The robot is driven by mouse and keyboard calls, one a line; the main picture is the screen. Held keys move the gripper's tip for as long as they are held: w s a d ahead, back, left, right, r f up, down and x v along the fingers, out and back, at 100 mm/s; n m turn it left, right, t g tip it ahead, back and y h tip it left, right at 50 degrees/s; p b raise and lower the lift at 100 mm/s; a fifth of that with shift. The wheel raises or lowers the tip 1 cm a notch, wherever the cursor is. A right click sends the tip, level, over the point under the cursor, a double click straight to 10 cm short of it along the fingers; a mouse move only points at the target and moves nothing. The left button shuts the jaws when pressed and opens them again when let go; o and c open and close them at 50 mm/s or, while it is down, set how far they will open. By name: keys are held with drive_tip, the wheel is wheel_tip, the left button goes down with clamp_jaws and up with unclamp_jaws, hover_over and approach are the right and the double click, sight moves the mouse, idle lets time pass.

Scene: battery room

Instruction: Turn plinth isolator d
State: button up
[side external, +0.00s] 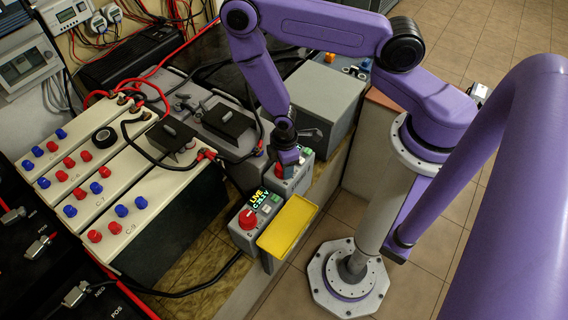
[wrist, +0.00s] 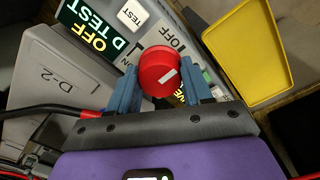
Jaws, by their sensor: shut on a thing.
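Isolator d is a grey box (side external: 299,183) on the plinth, with a red rotary knob (wrist: 159,70) bearing a white pointer mark. Its dark display (wrist: 95,28) reads "OFF" and "D TEST" in the wrist view. "OFF" and "ON" labels are printed beside the knob; the "ON" is partly covered by a finger. My gripper (wrist: 160,80) has its two blue fingers on either side of the knob, shut on it. In the side view my gripper (side external: 286,154) comes down from above and hides most of the knob.
A neighbouring isolator with a red knob (side external: 248,219) shows "LIVE" and "C 25.2 V". A yellow tray (side external: 287,226) lies beside it. Batteries with red and blue caps (side external: 122,211) stand at left. A grey box (side external: 316,103) stands behind. A grey D-2 battery (wrist: 60,85) and a black cable are near the fingers.

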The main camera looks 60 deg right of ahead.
idle(0.6)
drive_tip(key=o, duration=0.8)
drive_tip(key=shift+c, duration=0.2)
wheel_tip(320, 180, up, 12)
drive_tip(key=shift+s, duration=0.15)
drive_tip(key=shift+a, duration=0.1)
